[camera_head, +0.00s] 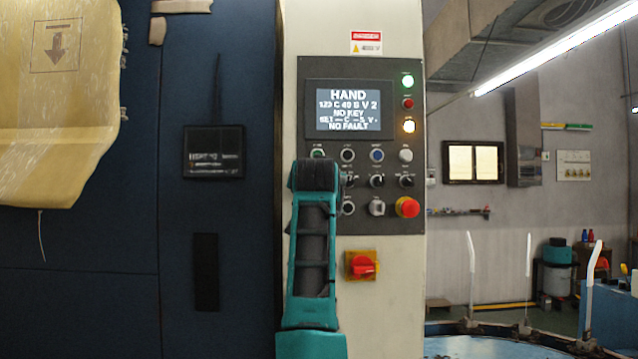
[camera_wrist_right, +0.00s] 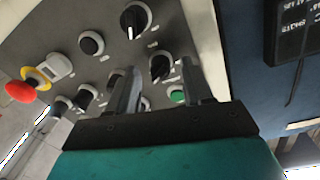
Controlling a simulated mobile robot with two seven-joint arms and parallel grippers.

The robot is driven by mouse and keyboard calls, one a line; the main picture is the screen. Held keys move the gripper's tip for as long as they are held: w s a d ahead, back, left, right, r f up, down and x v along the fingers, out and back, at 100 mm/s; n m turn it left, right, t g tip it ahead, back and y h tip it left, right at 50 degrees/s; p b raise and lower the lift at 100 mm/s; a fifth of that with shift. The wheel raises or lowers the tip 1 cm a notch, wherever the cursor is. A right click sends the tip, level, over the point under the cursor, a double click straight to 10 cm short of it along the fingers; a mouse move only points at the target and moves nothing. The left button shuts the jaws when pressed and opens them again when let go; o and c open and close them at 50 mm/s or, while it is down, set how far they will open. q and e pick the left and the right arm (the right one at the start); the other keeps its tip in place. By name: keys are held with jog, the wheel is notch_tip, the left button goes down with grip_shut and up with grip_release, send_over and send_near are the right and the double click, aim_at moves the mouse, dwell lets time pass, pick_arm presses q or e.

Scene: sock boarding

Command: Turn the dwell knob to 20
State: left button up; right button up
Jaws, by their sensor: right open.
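The control panel (camera_head: 391,240) carries several knobs and buttons under a lit screen (camera_head: 347,110). The screen reads HAND, what looks like 120 C 40 S V 2, NO KEY, dashes after SET, and NO FAULT. My right gripper (camera_wrist_right: 160,66) is open. In the right wrist view its two fingers stand on either side of a black knob (camera_wrist_right: 160,69) with a white mark, beside a green button (camera_wrist_right: 177,96). A larger black knob (camera_wrist_right: 135,20) is above it there. Labels are too small to read, so I cannot tell which is the dwell knob. My left gripper is out of view.
A red emergency button (camera_head: 407,207) and a red rotary switch (camera_head: 362,265) on a yellow plate stick out to the right of my right arm. A dark blue cabinet wall (camera_head: 215,90) is on the left. In the head view my arm hides the panel's left knobs.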

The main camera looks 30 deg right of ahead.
jog(key=shift+w+d, duration=0.1)
jog(key=shift+w, duration=0.1)
jog(key=shift+c, duration=0.3)
grip_shut()
